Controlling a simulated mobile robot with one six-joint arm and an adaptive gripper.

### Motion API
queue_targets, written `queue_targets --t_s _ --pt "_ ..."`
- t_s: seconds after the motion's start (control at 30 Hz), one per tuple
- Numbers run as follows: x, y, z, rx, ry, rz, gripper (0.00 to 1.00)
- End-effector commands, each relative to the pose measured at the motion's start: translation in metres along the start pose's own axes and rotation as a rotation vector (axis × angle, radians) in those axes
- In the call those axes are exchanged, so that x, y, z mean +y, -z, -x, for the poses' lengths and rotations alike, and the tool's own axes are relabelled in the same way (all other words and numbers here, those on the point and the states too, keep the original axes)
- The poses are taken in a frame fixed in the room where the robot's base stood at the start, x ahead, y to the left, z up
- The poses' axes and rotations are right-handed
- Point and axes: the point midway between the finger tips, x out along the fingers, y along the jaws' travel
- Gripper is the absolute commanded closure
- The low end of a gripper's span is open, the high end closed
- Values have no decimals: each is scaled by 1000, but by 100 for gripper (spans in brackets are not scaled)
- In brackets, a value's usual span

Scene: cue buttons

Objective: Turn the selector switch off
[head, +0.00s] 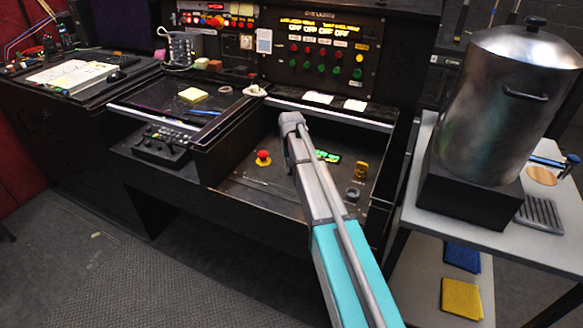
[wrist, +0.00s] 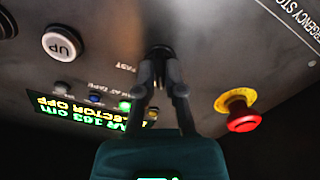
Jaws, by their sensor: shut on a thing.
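In the wrist view, my gripper (wrist: 160,84) is shut on the small black selector switch (wrist: 159,52) on the dark panel. The fingers cover part of the knob, so its exact angle is hard to tell. The word "FAST" is printed beside it. A lit display (wrist: 90,112), seen upside down and partly cut off by my gripper, shows green text and a yellow line that reads like "SELECTOR OFF". In the head view, my arm reaches down over the panel and hides the gripper and the switch; the display (head: 327,156) glows green there.
A red emergency stop button (wrist: 243,120) on a yellow base sits close to the gripper's right in the wrist view. A white UP button (wrist: 62,44) is at the left. A large metal pot (head: 505,110) stands on the side table at the right of the head view.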

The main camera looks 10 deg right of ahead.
Motion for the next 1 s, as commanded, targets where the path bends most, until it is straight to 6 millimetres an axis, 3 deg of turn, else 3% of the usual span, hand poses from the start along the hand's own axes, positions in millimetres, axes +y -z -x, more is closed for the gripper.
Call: queue_targets --t_s 0.4,0.97,1.0 --pt "1 -1 0 -2 -2 265 100" --pt "0 -2 0 -3 -1 315 100" --pt "0 -2 0 -3 -1 315 84"
